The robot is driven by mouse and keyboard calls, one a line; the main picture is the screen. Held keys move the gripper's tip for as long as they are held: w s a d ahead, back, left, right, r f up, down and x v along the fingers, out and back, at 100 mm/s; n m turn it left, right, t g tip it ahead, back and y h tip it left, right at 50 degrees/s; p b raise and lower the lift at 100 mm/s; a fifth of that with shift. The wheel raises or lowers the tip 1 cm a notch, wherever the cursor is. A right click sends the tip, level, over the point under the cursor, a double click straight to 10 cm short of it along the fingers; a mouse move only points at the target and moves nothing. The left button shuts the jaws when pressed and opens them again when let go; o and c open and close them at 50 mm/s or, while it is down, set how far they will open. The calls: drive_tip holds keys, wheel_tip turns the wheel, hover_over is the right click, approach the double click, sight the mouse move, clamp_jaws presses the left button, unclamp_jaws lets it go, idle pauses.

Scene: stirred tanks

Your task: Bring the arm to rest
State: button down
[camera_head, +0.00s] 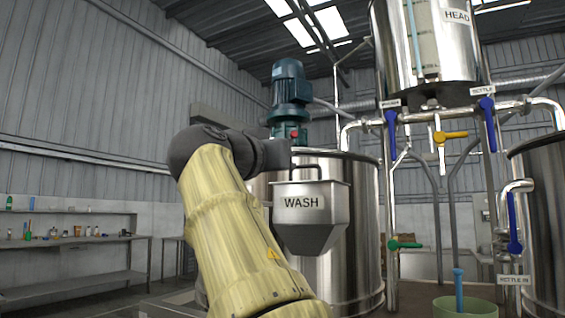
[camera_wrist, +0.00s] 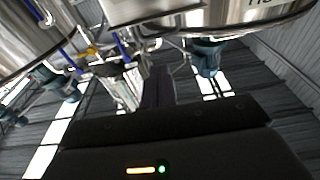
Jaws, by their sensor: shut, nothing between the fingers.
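My yellow arm rises from the bottom of the head view and bends at a dark wrist. My gripper (camera_head: 277,152) is the dark end of it, reaching right in front of the large steel tank, just above the hopper marked WASH. Whether it touches the hopper or tank I cannot tell from this angle. In the wrist view, the dark gripper body fills the bottom, with an orange and a green light. The narrow dark fingers of my gripper (camera_wrist: 158,86) stand together above it, shut and empty.
The WASH hopper (camera_head: 312,215) and steel tank (camera_head: 355,235) stand close to my arm. A blue-green motor (camera_head: 290,90) sits above the tank. Pipes with a blue valve handle (camera_head: 487,122), a yellow handle (camera_head: 450,136) and a green handle (camera_head: 404,245) are at right. A shelf (camera_head: 75,242) is far left.

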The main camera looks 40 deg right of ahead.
drive_tip(key=shift+d, duration=0.1)
idle(0.3)
drive_tip(key=w+a+f+n+y, duration=0.25)
drive_tip(key=w+f, duration=0.25)
drive_tip(key=f, duration=0.4)
drive_tip(key=w+a+f+n+t+y, duration=0.15)
drive_tip(key=w+f+n+y, duration=0.3)
drive_tip(key=f, duration=0.45)
drive_tip(key=w+a+f+n+y, duration=0.25)
drive_tip(key=w+f, duration=0.25)
drive_tip(key=f, duration=0.4)
drive_tip(key=s+a+f+n+g+y, duration=0.1)
drive_tip(key=a+f+y, duration=0.1)
drive_tip(key=f, duration=0.8)
drive_tip(key=s+a+f+n+g+y, duration=0.1)
drive_tip(key=a+f+n+g+y, duration=0.15)
drive_tip(key=f, duration=0.75)
drive_tip(key=s+a+f+g+y, duration=0.2)
drive_tip(key=s+a+f, duration=0.2)
drive_tip(key=s+f, duration=0.65)
drive_tip(key=s+a+f+g+y, duration=0.2)
drive_tip(key=s+a+f, duration=0.2)
drive_tip(key=s+f, duration=0.65)
wheel_tip(320, 180, up, 34)
drive_tip(key=w+p, duration=0.2)
drive_tip(key=p, duration=3.5)
drive_tip(key=shift+w+d, duration=0.1)
